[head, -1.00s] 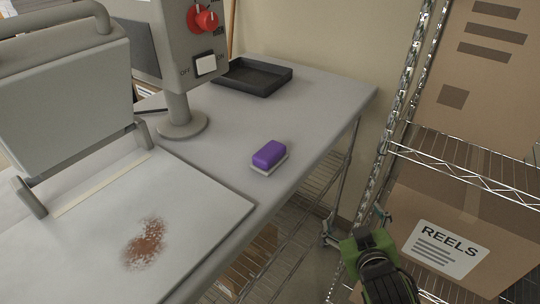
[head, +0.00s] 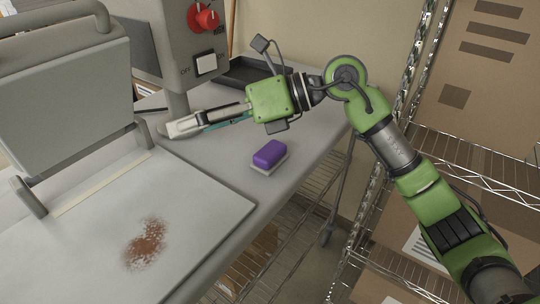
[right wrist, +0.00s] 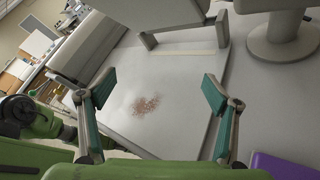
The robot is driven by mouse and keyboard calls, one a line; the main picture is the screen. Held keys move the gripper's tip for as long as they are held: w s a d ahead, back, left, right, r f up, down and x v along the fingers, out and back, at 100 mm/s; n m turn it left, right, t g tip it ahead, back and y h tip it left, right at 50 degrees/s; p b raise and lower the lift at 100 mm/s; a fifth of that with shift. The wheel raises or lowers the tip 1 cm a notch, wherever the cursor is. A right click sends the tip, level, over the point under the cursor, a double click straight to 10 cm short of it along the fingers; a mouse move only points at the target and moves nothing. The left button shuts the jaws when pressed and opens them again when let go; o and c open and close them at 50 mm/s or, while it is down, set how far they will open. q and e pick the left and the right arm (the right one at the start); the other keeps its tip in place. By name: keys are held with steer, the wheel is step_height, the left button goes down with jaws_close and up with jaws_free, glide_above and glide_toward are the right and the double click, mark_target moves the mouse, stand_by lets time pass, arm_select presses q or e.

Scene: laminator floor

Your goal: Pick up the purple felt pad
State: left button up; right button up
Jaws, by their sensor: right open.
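The purple felt pad (head: 268,155), a purple block with a pale grey underside, lies on the grey table right of the laminator's plate. In the right wrist view part of the pad (right wrist: 280,167) shows at the bottom right corner. My right gripper (head: 183,127) reaches in from the right above the table, behind and left of the pad, apart from it. In the right wrist view this gripper (right wrist: 153,92) is open and empty, its teal-lined fingers spread over the flat plate. My left gripper is not in the head view.
The laminator's pale plate (head: 195,190) with a reddish-brown stain (head: 146,244) fills the lower left. A control box with a red knob (head: 207,19) stands behind it. A dark tray (head: 236,73) is partly hidden behind my arm. Wire shelving (head: 470,173) with boxes stands at right.

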steer(key=w+d+f+t+h, duration=0.2)
steer(key=w+d+f+h, duration=0.1)
steer(key=w+d+h, duration=0.3)
steer(key=t+h, duration=0.1)
steer(key=h, duration=0.3)
glide_toward(271, 149)
steer(key=shift+m+h, duration=0.3)
steer(key=shift+m, duration=0.1)
steer(key=p+x, duration=0.1)
steer(key=x, duration=0.1)
steer(key=p+x, duration=0.1)
steer(key=x, duration=0.1)
steer(key=shift+a, duration=0.35)
steer(key=shift+w+a+f, duration=0.1)
steer(key=shift+a+f, duration=0.1)
steer(key=shift+f, duration=0.35)
steer(key=shift+a+f+p, duration=0.1)
steer(key=shift+f+p, duration=0.15)
steer(key=shift+p, duration=0.2)
steer(key=p+x, duration=0.2)
steer(key=x, duration=0.1)
steer(key=shift+w+f, duration=0.1)
steer(key=shift+f, duration=0.15)
steer(key=shift+w+a+f, duration=0.15)
steer(key=shift+f, duration=0.4)
steer(key=c, duration=1.2)
